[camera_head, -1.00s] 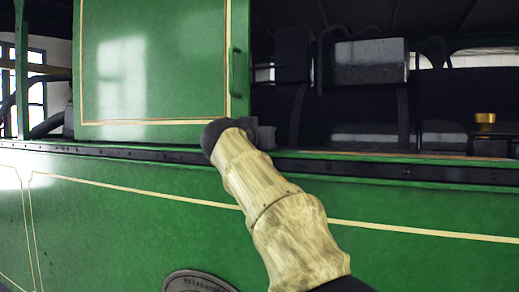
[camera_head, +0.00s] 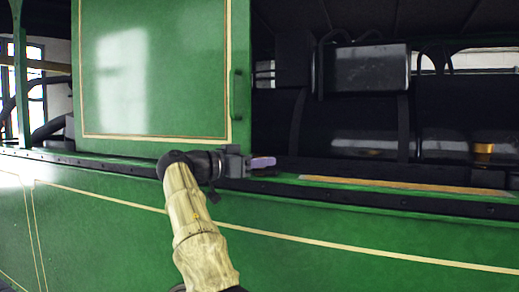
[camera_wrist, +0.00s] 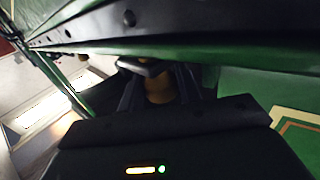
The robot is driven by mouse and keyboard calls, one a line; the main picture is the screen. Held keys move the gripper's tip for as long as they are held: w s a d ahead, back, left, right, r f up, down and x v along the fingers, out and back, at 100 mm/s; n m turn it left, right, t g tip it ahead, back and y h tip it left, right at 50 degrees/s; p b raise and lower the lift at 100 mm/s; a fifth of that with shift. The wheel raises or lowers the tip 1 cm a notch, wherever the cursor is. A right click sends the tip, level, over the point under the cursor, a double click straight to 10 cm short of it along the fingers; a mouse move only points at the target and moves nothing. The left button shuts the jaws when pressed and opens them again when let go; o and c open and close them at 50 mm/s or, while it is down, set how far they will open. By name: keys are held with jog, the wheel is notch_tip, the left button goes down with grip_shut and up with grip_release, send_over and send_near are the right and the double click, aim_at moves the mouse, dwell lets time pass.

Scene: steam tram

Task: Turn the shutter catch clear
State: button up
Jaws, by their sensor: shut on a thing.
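The shutter (camera_head: 155,70) is a green panel with a cream border and a small green handle (camera_head: 238,95) at its right edge. My gripper (camera_head: 264,162) is just below the shutter's lower right corner, at the ledge, pointing right. Its purplish fingers show small in the head view. In the wrist view my gripper (camera_wrist: 156,76) is shut around a small brass-coloured piece (camera_wrist: 158,90) with a dark flat piece (camera_wrist: 145,66) at the fingertips. This looks like the catch, though shadow blurs its shape and how far it is turned.
A dark ledge (camera_head: 390,198) runs along the green tram side (camera_head: 350,265), close to my gripper. The opening right of the shutter holds a dark tank (camera_head: 367,68) and pipes. A brass fitting (camera_head: 482,150) stands at far right.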

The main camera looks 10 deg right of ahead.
jog(key=shift+f+g, duration=0.15)
jog(key=shift+g, duration=0.15)
jog(key=o, duration=0.9)
jog(key=shift+c, duration=0.2)
jog(key=shift+o, duration=0.4)
jog(key=shift+d, duration=0.1)
jog(key=shift+c, duration=0.3)
